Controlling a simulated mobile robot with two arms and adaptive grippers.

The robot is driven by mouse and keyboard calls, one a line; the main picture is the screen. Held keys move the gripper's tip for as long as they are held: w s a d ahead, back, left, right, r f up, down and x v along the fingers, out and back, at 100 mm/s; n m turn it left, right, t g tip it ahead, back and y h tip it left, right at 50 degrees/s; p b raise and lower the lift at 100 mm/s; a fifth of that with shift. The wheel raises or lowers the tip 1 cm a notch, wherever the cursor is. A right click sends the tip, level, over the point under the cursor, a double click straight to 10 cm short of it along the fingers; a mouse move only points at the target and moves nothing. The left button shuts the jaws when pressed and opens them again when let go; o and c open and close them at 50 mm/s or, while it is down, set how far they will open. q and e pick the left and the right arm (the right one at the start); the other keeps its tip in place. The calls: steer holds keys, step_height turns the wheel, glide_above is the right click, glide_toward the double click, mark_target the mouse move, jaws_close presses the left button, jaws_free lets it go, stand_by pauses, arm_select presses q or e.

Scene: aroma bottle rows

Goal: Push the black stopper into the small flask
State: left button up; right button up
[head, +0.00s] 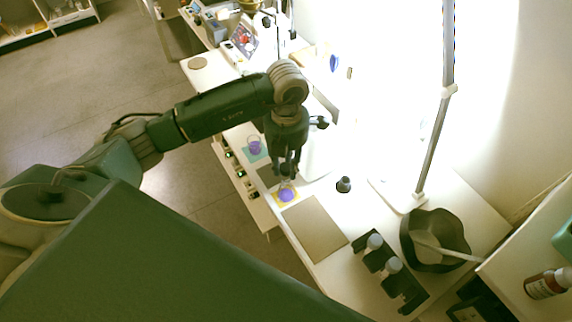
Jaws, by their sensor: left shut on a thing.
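A small clear flask (287,195) with purple liquid stands on a yellow mat (277,202) near the front edge of the white bench. My left gripper (287,172) points down right above this flask, with its fingertips close to the flask's neck. It is shut on a small dark thing that looks like the black stopper, though the dark fingers mostly hide it. I cannot tell whether it touches the flask's mouth. A second flask (255,149) with purple liquid stands on a teal mat farther back. My right gripper is not in view.
A small dark round piece (344,185) stands to the right. A brown board (315,229) lies in front. Nearby are a black rack (408,292) with grey-capped bottles, a black bowl (436,238) and a lamp stand (432,150). Small bottles line the front ledge (240,173).

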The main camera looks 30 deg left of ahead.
mark_target(286, 166)
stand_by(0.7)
arm_select(q)
steer(key=shift+f+b, duration=1.5)
steer(key=shift+b, duration=0.05)
steer(key=o, duration=1.1)
steer(key=shift+r, duration=0.1)
step_height(286, 166, up, 12)
